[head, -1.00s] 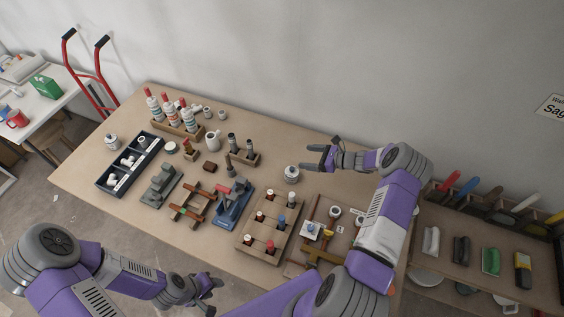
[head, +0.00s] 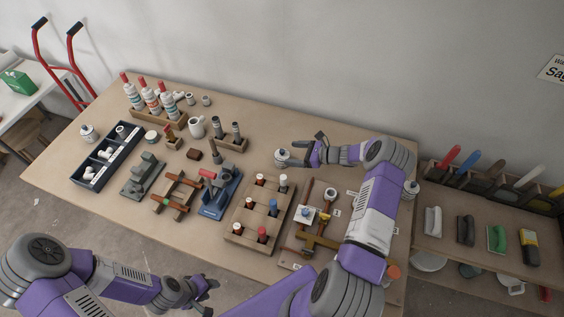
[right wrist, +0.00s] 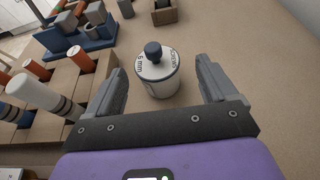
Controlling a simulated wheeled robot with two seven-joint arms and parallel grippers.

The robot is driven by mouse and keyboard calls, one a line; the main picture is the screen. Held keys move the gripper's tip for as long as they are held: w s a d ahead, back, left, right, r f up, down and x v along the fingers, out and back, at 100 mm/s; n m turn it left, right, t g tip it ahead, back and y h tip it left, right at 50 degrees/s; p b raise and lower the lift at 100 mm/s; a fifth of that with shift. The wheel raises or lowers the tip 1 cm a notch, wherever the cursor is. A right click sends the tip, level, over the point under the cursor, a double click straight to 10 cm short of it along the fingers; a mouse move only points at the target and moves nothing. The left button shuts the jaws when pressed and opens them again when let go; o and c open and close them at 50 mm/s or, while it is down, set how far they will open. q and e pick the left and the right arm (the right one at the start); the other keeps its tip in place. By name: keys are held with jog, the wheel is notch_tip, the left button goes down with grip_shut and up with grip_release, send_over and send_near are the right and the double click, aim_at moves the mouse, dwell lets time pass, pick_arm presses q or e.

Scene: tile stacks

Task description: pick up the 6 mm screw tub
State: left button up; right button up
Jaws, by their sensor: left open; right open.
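A white screw tub with a grey band and dark knob stands upright on the workbench in the head view (head: 282,158). My right gripper (head: 304,152) is open and close to the tub's right side. In the right wrist view the tub appears between the fingers (right wrist: 160,78), with a gap on each side. My left gripper (head: 208,294) is open and empty by the bench's front edge. Similar tubs stand at far left (head: 87,133) and right (head: 410,190).
A wooden rack with coloured-top cylinders (head: 240,222) stands in front of the tub. A blue tool (head: 220,196) and a wooden holder with dark cylinders (head: 229,145) are left of it. A board with pipes and valves (head: 300,235) lies below my right arm. Bench behind the tub is clear.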

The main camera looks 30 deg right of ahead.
aim_at(284, 154)
jog(key=shift+w+a+f, duration=0.15)
jog(key=shift+w+a, duration=0.3)
jog(key=shift+a, duration=0.2)
jog(key=x, duration=0.4)
jog(key=c, duration=1.2)
